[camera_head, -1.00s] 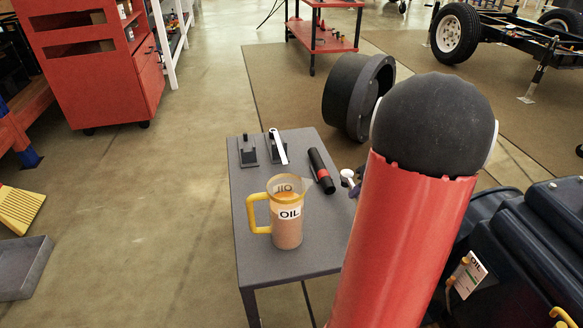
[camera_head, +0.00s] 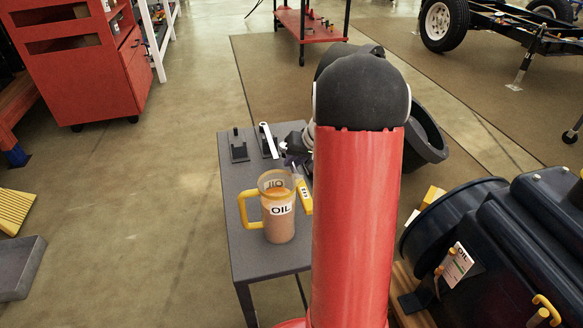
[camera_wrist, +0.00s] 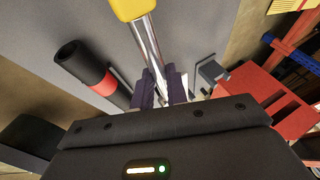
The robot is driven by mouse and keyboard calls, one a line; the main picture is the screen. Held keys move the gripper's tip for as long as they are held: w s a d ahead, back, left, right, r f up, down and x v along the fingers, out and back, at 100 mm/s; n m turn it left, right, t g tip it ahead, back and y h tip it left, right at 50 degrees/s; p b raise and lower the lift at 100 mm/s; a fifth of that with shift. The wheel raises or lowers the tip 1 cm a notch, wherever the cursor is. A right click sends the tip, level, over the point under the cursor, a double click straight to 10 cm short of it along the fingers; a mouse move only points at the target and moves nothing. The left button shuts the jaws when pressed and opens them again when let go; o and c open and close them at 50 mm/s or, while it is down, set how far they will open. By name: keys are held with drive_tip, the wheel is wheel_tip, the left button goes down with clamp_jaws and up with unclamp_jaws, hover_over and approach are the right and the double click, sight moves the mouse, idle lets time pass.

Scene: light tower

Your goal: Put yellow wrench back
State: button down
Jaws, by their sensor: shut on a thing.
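The yellow wrench shows as a yellow handle (camera_head: 305,196) and a silver shaft (camera_wrist: 150,45). My gripper (camera_head: 292,158) is shut on the shaft, with the handle hanging toward the near side, beside the oil jug. In the wrist view the dark fingers (camera_wrist: 161,88) close around the shaft, and the wrench's far end is hidden. Two small black holders stand at the table's far end. The left holder (camera_head: 238,147) is empty; a silver wrench (camera_head: 268,138) is at the right one. My gripper is right of and nearer than the holders.
The grey table (camera_head: 240,245) carries an oil jug (camera_head: 279,220) with a yellow handle, close to the held wrench. A black and red cylinder (camera_wrist: 90,70) lies on the table. A dark blue machine (camera_head: 500,250) stands at the right.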

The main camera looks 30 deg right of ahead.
drive_tip(key=shift+w+a+f, duration=0.1)
drive_tip(key=shift+w+f, duration=0.1)
drive_tip(key=shift+f, duration=0.65)
drive_tip(key=shift+w+a+f, duration=0.1)
drive_tip(key=shift+w+f, duration=0.1)
drive_tip(key=shift+f, duration=0.65)
drive_tip(key=c, duration=1.4)
unclamp_jaws()
drive_tip(key=v, duration=1.2)
drive_tip(key=shift+s+p, duration=0.1)
drive_tip(key=shift+p, duration=0.25)
